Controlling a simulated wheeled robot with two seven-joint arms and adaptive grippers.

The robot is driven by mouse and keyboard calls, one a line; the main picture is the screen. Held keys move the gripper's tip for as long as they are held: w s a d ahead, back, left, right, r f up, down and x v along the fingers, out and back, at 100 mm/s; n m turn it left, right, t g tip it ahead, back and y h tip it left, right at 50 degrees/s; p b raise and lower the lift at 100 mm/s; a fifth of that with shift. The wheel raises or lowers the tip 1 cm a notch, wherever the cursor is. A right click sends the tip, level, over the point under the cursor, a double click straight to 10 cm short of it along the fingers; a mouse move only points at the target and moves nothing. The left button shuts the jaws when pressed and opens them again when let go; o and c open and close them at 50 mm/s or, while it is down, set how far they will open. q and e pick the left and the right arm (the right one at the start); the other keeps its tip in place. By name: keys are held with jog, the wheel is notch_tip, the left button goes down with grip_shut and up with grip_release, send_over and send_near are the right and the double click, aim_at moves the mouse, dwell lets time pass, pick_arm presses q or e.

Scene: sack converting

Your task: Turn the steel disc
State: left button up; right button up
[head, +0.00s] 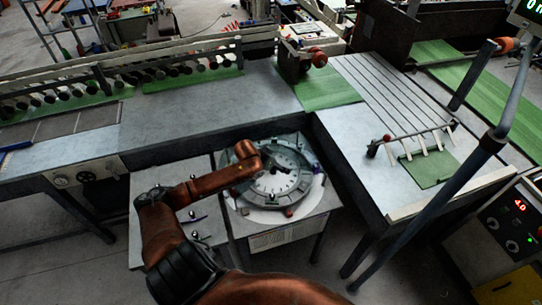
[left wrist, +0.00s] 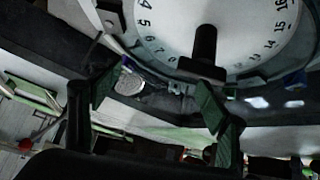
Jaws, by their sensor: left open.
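A round pale dial-like disc (head: 287,182) with numbers around its edge sits in a grey ring on a small table in the head view. It also fills the top of the left wrist view (left wrist: 168,32), where a black upright post (left wrist: 205,45) stands in front of its face. My left gripper (left wrist: 155,103) is open, its two green-padded fingers apart with nothing between them. In the head view my left arm covers the disc's left part, and the fingers are hard to make out. A small grey textured round piece (left wrist: 128,83) shows beyond the fingers. My right gripper is out of view.
A long grey bench (head: 215,105) runs behind the small table. A grey table (head: 360,150) with slats and a green sheet (head: 430,169) stands close on the right. A slanted blue-grey post (head: 440,205) and a control box (head: 505,225) are at far right.

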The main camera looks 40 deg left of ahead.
pick_arm(q)
jog(key=s+a+r+g+y+p, duration=0.1)
jog(key=a+r+g+p, duration=0.15)
jog(key=a+r, duration=0.25)
jog(key=shift+g, duration=0.35)
jog(key=shift+x, duration=3.95)
jog(key=shift+s+a, duration=0.15)
jog(key=shift+c, duration=0.6)
jog(key=c, duration=1.6)
